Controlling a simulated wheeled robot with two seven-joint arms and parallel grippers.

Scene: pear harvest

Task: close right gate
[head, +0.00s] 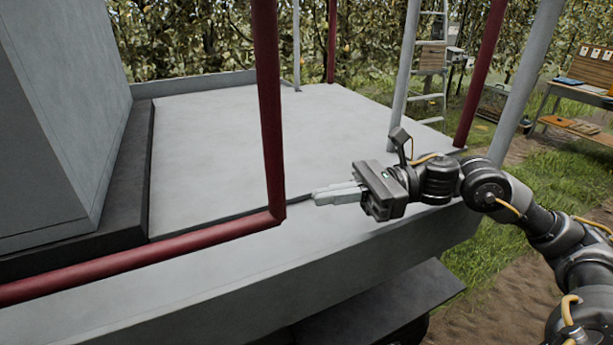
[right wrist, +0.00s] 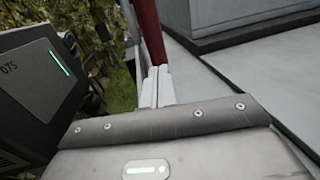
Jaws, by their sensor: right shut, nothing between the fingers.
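A red tubular frame (head: 270,105), which looks like a gate, has an upright tube and a low bar running off to the left edge in the head view. Its upper part is cut off by the picture edge. A red tube also shows in the right wrist view (right wrist: 150,32), just beyond the fingertips. My right gripper (head: 318,196) is shut and empty, fingers pointing left at the platform's near edge. In the head view its tips are a little right of the frame's lower corner; I cannot tell whether they touch it. My left gripper is not in view.
The grey platform deck (head: 230,150) is bare, with a large grey box (head: 50,110) at left. A grey post (head: 525,85) and another red post (head: 482,75) stand at right. A ladder (head: 428,85) stands behind. A workbench (head: 580,90) is far right.

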